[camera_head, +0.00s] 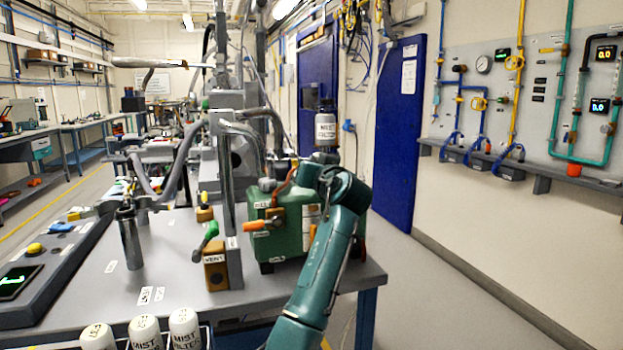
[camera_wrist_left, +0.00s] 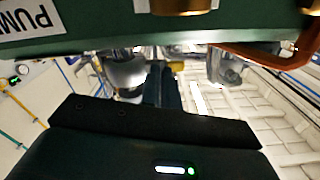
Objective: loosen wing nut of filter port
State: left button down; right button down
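The green pump (camera_head: 287,240) stands on the bench near its right end. A white canister labelled as a mist filter (camera_head: 326,130), with a dark cap, shows above and behind the pump. I cannot make out the wing nut or the filter port; my teal arm covers the pump's right side. In the left wrist view the pump's green body (camera_wrist_left: 110,38) fills the top, with its label upside down. The dark body of my left gripper is at the bottom of that view, close to the pump. My right gripper is not in view.
White mist filter canisters (camera_head: 184,328) stand in a rack at the front edge. A VENT block (camera_head: 215,272) with a green-handled valve and a metal post (camera_head: 131,240) stand left of the pump. The floor right of the bench (camera_head: 440,300) is clear.

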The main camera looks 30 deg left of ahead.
pick_arm(q)
jog(key=shift+r+n+b, duration=0.1)
jog(key=shift+n+b, duration=0.4)
jog(key=shift+n, duration=0.5)
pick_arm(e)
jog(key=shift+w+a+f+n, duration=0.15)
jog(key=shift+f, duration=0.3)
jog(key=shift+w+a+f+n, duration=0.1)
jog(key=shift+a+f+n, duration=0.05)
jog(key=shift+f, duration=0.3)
pick_arm(q)
jog(key=shift+r, duration=0.15)
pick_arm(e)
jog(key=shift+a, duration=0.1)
pick_arm(q)
jog(key=c, duration=1.6)
grip_release()
jog(key=shift+w, duration=0.1)
jog(key=shift+c, duration=0.2)
jog(key=shift+f, duration=0.2)
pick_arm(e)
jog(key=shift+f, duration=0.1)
